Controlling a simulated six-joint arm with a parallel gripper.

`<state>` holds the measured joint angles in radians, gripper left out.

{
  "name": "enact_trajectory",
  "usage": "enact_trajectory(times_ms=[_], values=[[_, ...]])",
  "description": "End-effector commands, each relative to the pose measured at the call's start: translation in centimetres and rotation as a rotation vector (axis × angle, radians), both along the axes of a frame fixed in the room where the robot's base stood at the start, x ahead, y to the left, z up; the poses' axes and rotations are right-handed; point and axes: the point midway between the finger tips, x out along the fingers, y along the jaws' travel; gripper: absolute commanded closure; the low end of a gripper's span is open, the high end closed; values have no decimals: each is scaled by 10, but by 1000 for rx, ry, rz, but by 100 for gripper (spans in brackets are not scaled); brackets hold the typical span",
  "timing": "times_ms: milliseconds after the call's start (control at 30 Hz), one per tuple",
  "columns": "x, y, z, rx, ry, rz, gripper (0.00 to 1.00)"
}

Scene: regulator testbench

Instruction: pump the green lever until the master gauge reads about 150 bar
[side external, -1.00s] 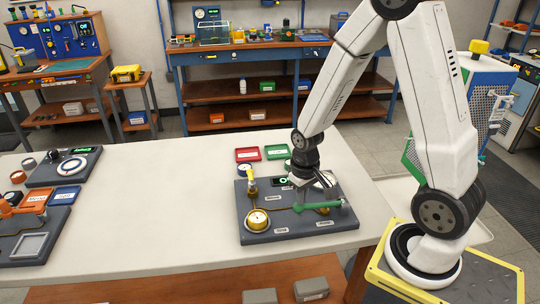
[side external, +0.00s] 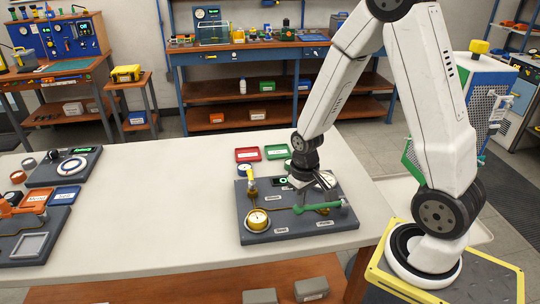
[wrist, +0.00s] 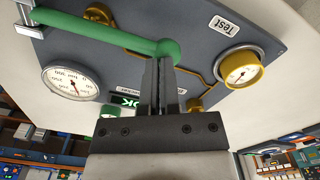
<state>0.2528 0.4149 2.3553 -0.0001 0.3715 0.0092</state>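The green lever (side external: 322,206) lies nearly level across the grey test block (side external: 285,233), its free end dipping slightly left. In the wrist view the green lever (wrist: 105,36) ends in a rounded knob just beyond my fingertips. My gripper (wrist: 160,65) has its fingers close together with only a thin gap, at the knob; I see nothing clearly held, and contact is not certain. A white-faced gauge (wrist: 72,82), likely the master gauge, has a red needle pointing to lower right; its reading is too small to tell. A brass gauge (wrist: 239,72) sits by the "Test" label.
A brass valve post with a yellow handle (side external: 251,177) stands at the block's left. Red (side external: 247,155) and green (side external: 277,152) trays lie behind the block. Another grey block with a white dial (side external: 72,166) is at left. The tabletop between is clear.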

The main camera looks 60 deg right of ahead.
Motion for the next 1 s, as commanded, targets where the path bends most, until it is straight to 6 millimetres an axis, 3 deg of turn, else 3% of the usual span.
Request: enact_trajectory(times_ms=[1000], values=[[1, 0, 48, -1, -2, 0, 100]])
